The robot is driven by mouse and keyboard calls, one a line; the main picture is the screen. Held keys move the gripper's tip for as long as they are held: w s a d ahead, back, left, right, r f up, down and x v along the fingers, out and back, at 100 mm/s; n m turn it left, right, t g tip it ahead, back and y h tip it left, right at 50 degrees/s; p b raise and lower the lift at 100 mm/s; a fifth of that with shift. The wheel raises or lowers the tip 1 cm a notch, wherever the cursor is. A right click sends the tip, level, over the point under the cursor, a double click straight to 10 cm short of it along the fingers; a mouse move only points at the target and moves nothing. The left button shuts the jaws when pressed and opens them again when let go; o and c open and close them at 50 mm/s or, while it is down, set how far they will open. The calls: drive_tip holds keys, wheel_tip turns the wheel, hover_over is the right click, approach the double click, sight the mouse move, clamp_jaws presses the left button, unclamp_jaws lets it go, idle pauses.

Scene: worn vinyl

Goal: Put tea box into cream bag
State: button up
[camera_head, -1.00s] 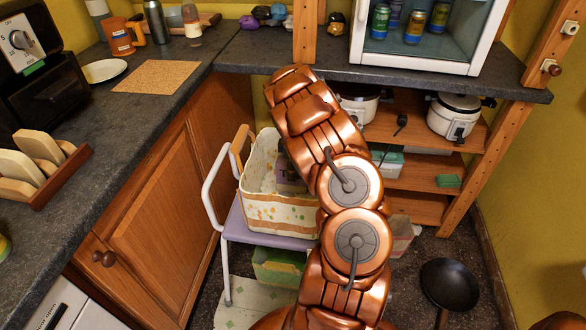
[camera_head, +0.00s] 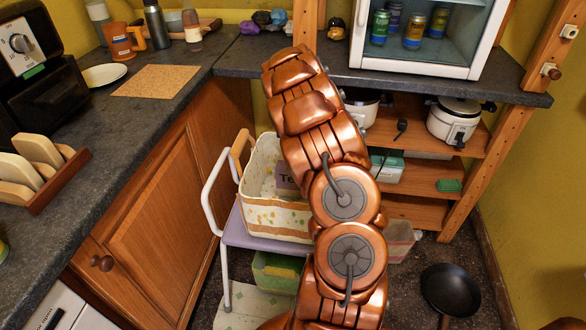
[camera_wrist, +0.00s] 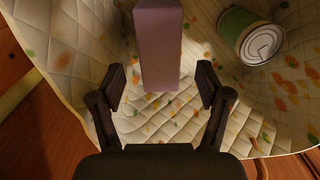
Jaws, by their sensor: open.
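The tea box (camera_head: 285,178) is mauve and stands inside the cream bag (camera_head: 275,218), its lettering partly showing and my arm covering its right side. In the wrist view the tea box (camera_wrist: 158,45) is at the top middle, within the patterned quilted bag (camera_wrist: 150,122). My gripper (camera_wrist: 160,86) is open, with a gap between each finger and the box. In the head view my gripper is hidden behind my arm.
A green can (camera_wrist: 247,36) lies in the bag to the right of the box. The bag stands on a purple-topped step stool (camera_head: 250,228). The counter (camera_head: 225,110) is behind and left; a black pan (camera_head: 450,288) is on the floor at right.

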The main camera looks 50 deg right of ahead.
wheel_tip(320, 180, up, 5)
drive_tip(key=shift+f, duration=0.2)
drive_tip(key=shift+a+r, duration=0.15)
drive_tip(key=shift+r, duration=0.05)
drive_tip(key=s+a+r+m+g, duration=0.1)
drive_tip(key=s+a+r+m, duration=0.3)
drive_tip(key=a, duration=0.7)
drive_tip(key=s+a+r+m, duration=0.1)
drive_tip(key=s+a+r, duration=0.55)
drive_tip(key=a, duration=0.55)
drive_tip(key=s+a+m, duration=0.1)
drive_tip(key=s+a, duration=0.6)
drive_tip(key=s, duration=0.3)
drive_tip(key=s+a+f+m+g, duration=0.1)
drive_tip(key=s+a, duration=0.7)
drive_tip(key=s, duration=0.3)
drive_tip(key=shift+g, duration=0.3)
drive_tip(key=shift+f, duration=0.1)
